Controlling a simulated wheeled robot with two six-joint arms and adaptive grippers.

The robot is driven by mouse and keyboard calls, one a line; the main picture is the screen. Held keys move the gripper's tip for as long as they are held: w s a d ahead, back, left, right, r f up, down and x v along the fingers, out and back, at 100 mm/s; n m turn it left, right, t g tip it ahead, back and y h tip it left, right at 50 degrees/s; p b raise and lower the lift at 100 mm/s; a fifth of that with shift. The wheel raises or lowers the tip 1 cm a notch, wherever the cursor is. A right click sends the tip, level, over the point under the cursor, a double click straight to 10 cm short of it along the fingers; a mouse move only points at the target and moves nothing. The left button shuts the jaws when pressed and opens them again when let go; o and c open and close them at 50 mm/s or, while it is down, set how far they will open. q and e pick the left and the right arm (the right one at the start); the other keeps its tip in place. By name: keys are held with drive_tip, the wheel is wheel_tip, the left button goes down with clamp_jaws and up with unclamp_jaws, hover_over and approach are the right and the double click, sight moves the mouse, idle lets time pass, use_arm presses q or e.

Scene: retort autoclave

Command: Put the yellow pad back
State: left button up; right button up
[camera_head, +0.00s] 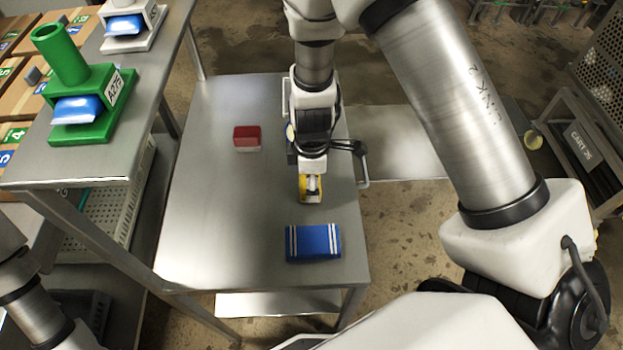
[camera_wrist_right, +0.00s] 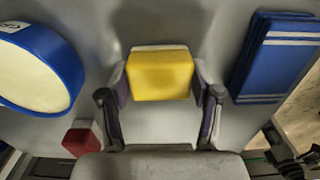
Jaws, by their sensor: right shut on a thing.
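The yellow pad (camera_head: 305,194) is at the tip of my right gripper (camera_head: 311,180), over the right half of the steel table (camera_head: 215,220). In the right wrist view, the yellow pad (camera_wrist_right: 160,76) sits between the two fingers of my right gripper (camera_wrist_right: 160,85), which is shut on it. A pale edge shows along the pad's far side. I cannot tell whether the pad touches the table or hangs just above it. My left gripper is out of view; only part of my left arm shows at the lower left.
A folded blue cloth with white stripes (camera_head: 313,242) lies nearer the table's front. A red and white block (camera_head: 247,138) sits further left. A round blue-rimmed thing (camera_wrist_right: 45,70) lies left in the wrist view. A green fixture (camera_head: 85,105) stands on the left bench.

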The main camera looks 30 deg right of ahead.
drive_tip(key=shift+f, duration=0.25)
drive_tip(key=o, duration=1.1)
drive_tip(key=shift+w, duration=0.2)
drive_tip(key=shift+s+r, duration=0.1)
drive_tip(key=shift+r, duration=0.1)
drive_tip(key=shift+r+p, duration=0.25)
drive_tip(key=shift+p, duration=0.05)
wheel_tip(320, 180, up, 12)
drive_tip(key=shift+f, duration=0.2)
